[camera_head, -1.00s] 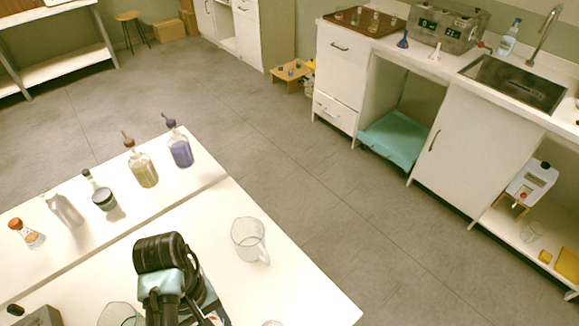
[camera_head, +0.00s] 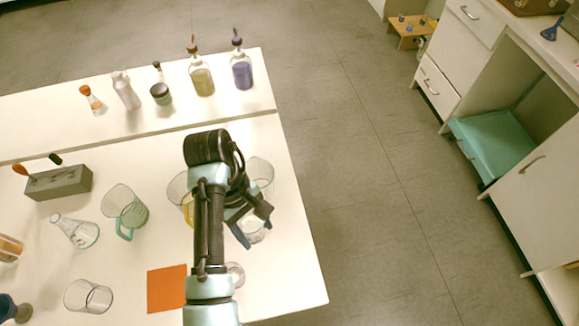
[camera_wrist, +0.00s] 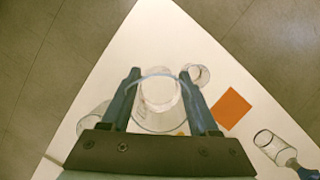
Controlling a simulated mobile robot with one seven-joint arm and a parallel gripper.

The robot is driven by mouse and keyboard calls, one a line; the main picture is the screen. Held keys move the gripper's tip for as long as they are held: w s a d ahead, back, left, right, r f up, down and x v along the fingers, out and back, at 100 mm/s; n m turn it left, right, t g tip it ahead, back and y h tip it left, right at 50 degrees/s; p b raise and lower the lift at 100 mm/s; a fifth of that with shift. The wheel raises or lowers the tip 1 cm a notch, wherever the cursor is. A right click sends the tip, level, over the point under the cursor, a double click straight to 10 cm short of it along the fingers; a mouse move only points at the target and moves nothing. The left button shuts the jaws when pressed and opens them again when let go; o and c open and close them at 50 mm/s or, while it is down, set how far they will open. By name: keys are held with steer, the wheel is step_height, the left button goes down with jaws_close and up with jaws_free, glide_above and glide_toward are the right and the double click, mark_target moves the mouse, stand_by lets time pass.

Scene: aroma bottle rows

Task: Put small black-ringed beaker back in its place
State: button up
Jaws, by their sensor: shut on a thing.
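My gripper (camera_head: 252,226) is over the right part of the white table. In the wrist view, my gripper (camera_wrist: 160,78) has its two fingers on opposite sides of a clear glass beaker (camera_wrist: 160,92) and is shut on it. In the head view, this beaker (camera_head: 255,236) shows only in part below the fingers. I cannot make out a black ring on it, nor whether its base touches the table. An orange square mat (camera_head: 167,289) lies bare on the table; it also shows in the wrist view (camera_wrist: 232,108).
A small glass (camera_head: 235,273) stands near the held beaker. A larger beaker (camera_head: 261,172) and a yellow-handled beaker (camera_head: 181,190) stand close behind my arm. A green-handled beaker (camera_head: 126,212), a flask (camera_head: 76,230) and another beaker (camera_head: 89,296) are left. Bottles line the rear table (camera_head: 140,130).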

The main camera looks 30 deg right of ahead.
steer(key=d+f+n+h+b, duration=0.1)
steer(key=d+n+h+b, duration=0.1)
steer(key=d+n, duration=0.35)
steer(key=n+t+b, duration=0.4)
steer(key=n+t, duration=0.1)
steer(key=n, duration=1)
glide_above(292, 257)
step_height(292, 257, down, 6)
steer(key=f, duration=0.7)
steer(key=a+f, duration=0.1)
steer(key=f, duration=0.2)
steer(key=shift+s+f+b, duration=0.2)
steer(key=shift+s+b, duration=0.05)
steer(key=shift+b, duration=0.15)
steer(key=shift+f, duration=0.15)
steer(key=o, duration=1.4)
steer(key=shift+o, duration=0.2)
